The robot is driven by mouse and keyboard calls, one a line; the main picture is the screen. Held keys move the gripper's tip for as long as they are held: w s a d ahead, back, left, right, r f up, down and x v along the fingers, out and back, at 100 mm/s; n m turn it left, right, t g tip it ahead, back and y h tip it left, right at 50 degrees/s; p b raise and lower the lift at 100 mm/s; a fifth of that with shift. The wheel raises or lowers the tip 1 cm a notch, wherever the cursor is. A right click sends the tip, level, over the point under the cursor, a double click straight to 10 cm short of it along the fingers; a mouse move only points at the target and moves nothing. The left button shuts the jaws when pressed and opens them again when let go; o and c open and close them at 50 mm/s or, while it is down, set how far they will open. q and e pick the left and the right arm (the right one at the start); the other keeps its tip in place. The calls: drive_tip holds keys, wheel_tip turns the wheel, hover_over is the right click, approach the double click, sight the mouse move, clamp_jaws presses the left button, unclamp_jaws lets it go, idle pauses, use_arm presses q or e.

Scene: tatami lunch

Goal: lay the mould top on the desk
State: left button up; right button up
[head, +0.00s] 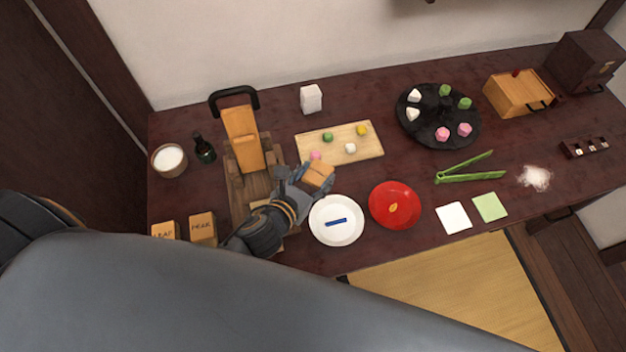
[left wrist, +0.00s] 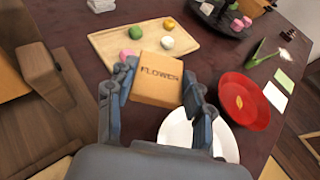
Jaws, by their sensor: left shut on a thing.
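The mould top is a small orange-brown wooden block (head: 319,176) marked FLOWER, and its lettering reads clearly in the left wrist view (left wrist: 157,88). My left gripper (head: 312,180) is shut on the block, with a finger on either side of it. It holds the block over the dark red-brown desk (head: 270,115), between the cutting board and the white plate. I cannot tell how high the block is above the desk. My right gripper is not in view.
The cutting board (head: 313,142) with several coloured balls lies behind the block. The white plate (head: 320,229) and red dish (head: 381,214) are close by. A wooden press (head: 243,140) stands left. Two lettered blocks (head: 203,229) sit at the front left.

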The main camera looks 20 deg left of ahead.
sight(313, 191)
use_arm(q)
drive_tip(key=shift+w+a+f, duration=0.3)
drive_tip(key=shift+w+f, duration=0.1)
drive_tip(key=shift+f, duration=0.2)
drive_tip(key=shift+w+f, duration=0.1)
drive_tip(key=shift+f, duration=1.6)
drive_tip(key=shift+a+b, duration=0.1)
drive_tip(key=shift+b, duration=0.2)
drive_tip(key=shift+f+b, duration=0.35)
drive_tip(key=shift+f, duration=0.25)
drive_tip(key=o, duration=1.1)
